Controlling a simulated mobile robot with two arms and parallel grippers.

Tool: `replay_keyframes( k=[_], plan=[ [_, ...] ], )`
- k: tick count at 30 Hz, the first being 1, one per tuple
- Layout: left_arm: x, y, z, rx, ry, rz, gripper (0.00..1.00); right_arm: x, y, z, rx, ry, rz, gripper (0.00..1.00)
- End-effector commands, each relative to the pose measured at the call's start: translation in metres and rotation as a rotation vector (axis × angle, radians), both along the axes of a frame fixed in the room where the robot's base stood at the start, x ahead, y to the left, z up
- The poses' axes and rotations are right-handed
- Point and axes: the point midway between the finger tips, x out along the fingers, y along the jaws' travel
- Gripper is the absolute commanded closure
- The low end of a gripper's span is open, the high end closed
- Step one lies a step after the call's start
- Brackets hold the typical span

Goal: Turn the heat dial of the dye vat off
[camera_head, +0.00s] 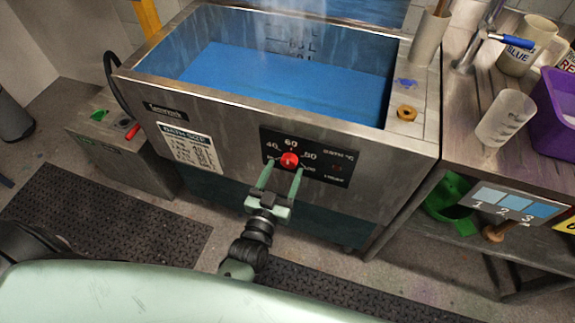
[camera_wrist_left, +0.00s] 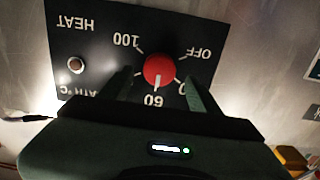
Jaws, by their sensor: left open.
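The dye vat (camera_head: 220,118) is a steel tank of blue liquid with faint steam above it. Its black dial panel (camera_head: 336,174) is on the front face. The red heat dial (camera_head: 289,159) has a white pointer mark, and in the wrist view the dial (camera_wrist_left: 159,70) points at 60. That view is upside down, with OFF at upper right and 100 at upper left. My left gripper (camera_head: 281,178) is open in front of the panel. In the left wrist view its fingers (camera_wrist_left: 157,90) stand either side of the dial, apart from it, covering some numbers.
A wooden ring (camera_head: 406,113) lies on the vat's right ledge. A grey box (camera_head: 120,155) stands left of the vat. Black mats (camera_head: 105,225) cover the floor.

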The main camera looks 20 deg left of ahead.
Motion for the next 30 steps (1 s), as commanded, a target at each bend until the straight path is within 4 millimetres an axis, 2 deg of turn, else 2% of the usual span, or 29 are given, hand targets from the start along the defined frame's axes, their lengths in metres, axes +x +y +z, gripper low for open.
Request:
replay_keyframes(
  k=[3, 6, 15, 16, 22, 23, 30],
  plan=[
    [0.017, -0.001, 0.0, 0.0, 0.0, -0.001, 0.38, 0.0, -0.002, 0.001, -0.003, -0.001, 0.001, 0.62],
    [0.024, -0.001, 0.0, 0.0, 0.001, -0.001, 0.38, 0.0, -0.006, 0.001, -0.007, -0.001, 0.002, 0.62],
    [0.027, -0.001, -0.001, 0.0, 0.002, -0.001, 0.38, -0.001, -0.012, 0.001, -0.014, 0.002, 0.001, 0.62],
    [0.027, -0.001, -0.001, 0.0, 0.002, -0.001, 0.41, -0.001, -0.012, 0.001, -0.014, 0.002, 0.001, 0.62],
    [0.027, -0.001, -0.001, 0.0, 0.002, -0.001, 0.96, -0.001, -0.012, 0.001, -0.014, 0.003, 0.0, 0.62],
    [0.027, -0.001, -0.001, 0.0, 0.002, -0.001, 0.99, -0.001, -0.012, 0.001, -0.014, 0.003, 0.0, 0.62],
    [0.027, -0.001, -0.001, -0.025, 0.004, -0.001, 0.99, -0.002, -0.012, 0.002, -0.014, 0.004, 0.0, 0.62]
  ],
)
